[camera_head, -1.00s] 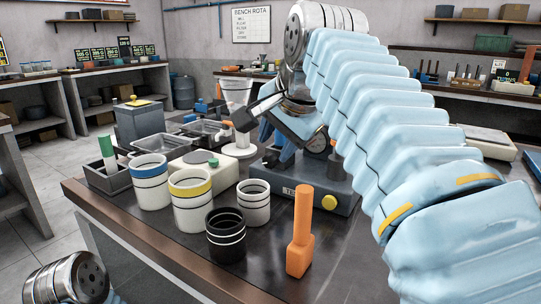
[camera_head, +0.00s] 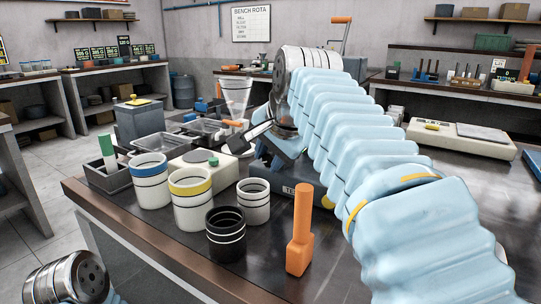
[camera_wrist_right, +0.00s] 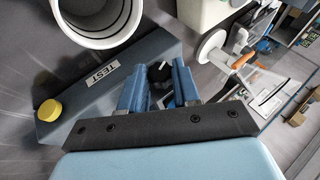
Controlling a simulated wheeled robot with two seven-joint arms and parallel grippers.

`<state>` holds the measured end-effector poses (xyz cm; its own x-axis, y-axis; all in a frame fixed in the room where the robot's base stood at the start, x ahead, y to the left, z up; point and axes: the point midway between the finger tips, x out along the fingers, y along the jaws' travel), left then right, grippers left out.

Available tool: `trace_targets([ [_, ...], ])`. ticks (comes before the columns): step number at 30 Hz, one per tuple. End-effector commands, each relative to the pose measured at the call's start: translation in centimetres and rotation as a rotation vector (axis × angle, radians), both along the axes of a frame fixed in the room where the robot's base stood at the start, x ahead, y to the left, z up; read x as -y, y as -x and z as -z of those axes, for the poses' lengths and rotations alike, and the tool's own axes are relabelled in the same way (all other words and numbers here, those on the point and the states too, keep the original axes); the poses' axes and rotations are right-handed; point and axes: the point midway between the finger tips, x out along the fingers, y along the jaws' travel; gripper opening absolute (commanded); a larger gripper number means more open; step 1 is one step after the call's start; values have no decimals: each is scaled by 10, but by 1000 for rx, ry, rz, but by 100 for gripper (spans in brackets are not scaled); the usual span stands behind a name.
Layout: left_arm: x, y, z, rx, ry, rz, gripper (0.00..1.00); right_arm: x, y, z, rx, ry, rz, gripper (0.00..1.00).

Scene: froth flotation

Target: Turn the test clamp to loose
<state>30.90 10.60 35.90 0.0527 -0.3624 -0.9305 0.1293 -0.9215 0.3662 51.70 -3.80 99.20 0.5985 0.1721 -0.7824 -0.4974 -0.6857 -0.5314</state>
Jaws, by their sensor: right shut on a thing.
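The test stand is a dark blue device with a TEST label. Its base (camera_head: 290,190) shows in the head view behind the cups, partly hidden by my right arm. In the right wrist view its base (camera_wrist_right: 95,85) carries a yellow knob (camera_wrist_right: 49,110). A small black knob (camera_wrist_right: 159,71) with a white mark, which looks like the test clamp, sits between the fingers of my right gripper (camera_wrist_right: 160,86). The gripper is shut on it. In the head view my right gripper (camera_head: 272,140) is over the device, its fingertips hard to make out. My left gripper is out of view.
In front of the device stand a white cup (camera_head: 254,212), a black cup (camera_head: 225,245), a yellow-banded cup (camera_head: 190,212) and a blue-banded cup (camera_head: 151,192). An orange upright tool (camera_head: 301,240) stands near the front edge.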

Motion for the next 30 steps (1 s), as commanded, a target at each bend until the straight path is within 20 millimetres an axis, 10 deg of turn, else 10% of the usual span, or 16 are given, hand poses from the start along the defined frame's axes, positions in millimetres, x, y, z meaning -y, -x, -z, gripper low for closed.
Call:
trace_targets([
  [23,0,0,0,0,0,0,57,-3,-3,-3,-144,201,1,1],
  [24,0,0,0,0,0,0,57,-3,-3,-3,-144,201,1,37],
  [30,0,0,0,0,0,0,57,-3,-3,-3,-144,201,0,42],
])
